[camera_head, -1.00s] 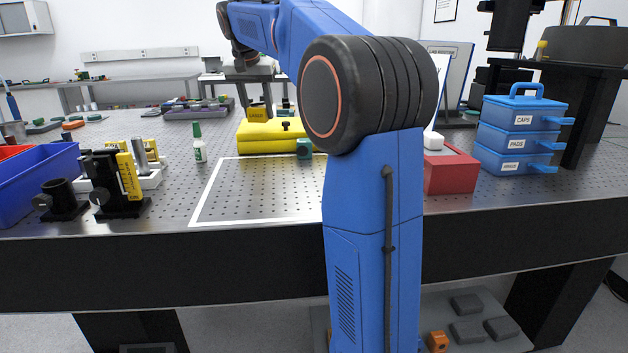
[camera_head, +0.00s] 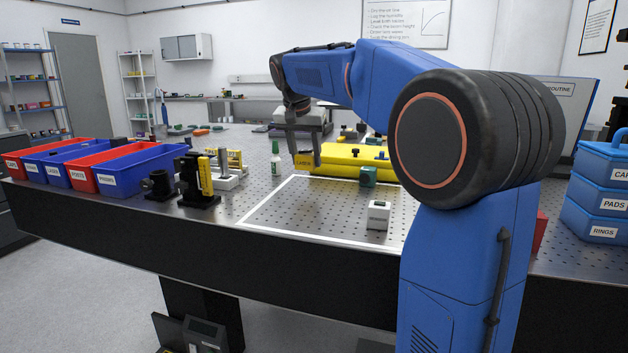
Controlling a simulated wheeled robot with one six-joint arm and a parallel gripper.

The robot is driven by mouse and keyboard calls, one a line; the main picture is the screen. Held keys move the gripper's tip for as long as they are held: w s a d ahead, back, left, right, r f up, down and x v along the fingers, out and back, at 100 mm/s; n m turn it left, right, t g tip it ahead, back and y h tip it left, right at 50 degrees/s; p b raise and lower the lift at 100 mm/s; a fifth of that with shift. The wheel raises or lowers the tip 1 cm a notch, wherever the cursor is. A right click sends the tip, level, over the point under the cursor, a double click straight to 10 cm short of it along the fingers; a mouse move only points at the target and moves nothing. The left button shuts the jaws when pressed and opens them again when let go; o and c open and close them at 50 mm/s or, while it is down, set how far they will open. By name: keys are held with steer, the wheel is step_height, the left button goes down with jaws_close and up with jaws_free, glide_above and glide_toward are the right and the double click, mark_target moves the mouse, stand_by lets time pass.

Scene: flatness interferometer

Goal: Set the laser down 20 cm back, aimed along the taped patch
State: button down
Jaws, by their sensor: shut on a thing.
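My gripper (camera_head: 304,144) points down over the back of the bench, its fingers shut on the laser (camera_head: 303,161), a small yellow block labelled LASER. The laser overlaps the left end of a yellow case (camera_head: 350,155) in the picture, so I cannot tell whether it touches the case or the bench. The taped patch is a white tape outline (camera_head: 318,236) on the perforated bench top, nearer than the laser. My arm hides its right side. A white box (camera_head: 378,214) stands inside the patch. A teal block (camera_head: 368,177) is near its back edge.
A green-capped bottle (camera_head: 275,163) stands left of the laser. Black mounts (camera_head: 197,185) and a white holder (camera_head: 228,181) stand left of the patch. Red and blue bins (camera_head: 140,170) line the left end. Blue stacked boxes (camera_head: 597,190) are at right. The patch's left part is clear.

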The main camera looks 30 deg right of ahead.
mark_target(306, 187)
steer(key=shift+f, duration=2.7)
steer(key=c, duration=1)
jaws_free()
steer(key=shift+f, duration=0.15)
steer(key=v, duration=1.2)
